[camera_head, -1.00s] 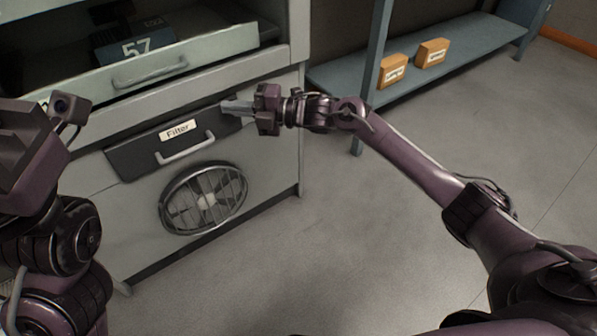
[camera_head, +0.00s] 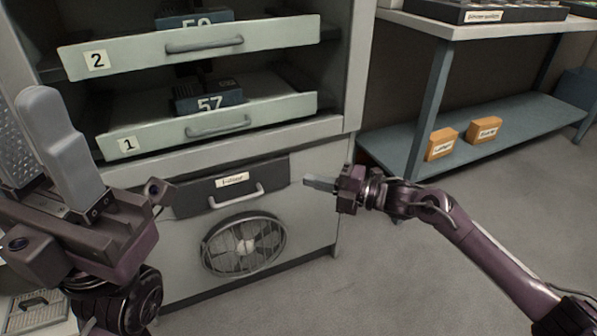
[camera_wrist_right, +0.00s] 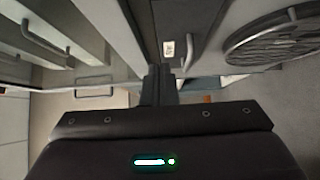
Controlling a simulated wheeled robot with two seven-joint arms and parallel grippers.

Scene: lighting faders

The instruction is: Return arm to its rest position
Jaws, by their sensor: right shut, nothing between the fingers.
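My right gripper (camera_head: 320,183) is shut and empty, pointing left in front of the grey cabinet. It is just right of the dark Filter panel (camera_head: 194,199) and apart from the panel's handle as far as the head view shows. In the right wrist view my right gripper's fingers (camera_wrist_right: 158,84) are together with nothing between them. My right arm (camera_head: 480,250) stretches in from the lower right. My left gripper (camera_head: 45,140) stands upright at the left, close to the head camera; its finger gap is not clear.
Two drawers, marked 2 (camera_head: 130,58) and 1 (camera_head: 150,141), stick out of the cabinet, holding dark numbered modules. A round fan grille (camera_head: 243,245) sits below the panel. A shelf unit (camera_head: 437,105) with orange boxes (camera_head: 442,144) stands right. Grey floor (camera_head: 400,290) is open in front.

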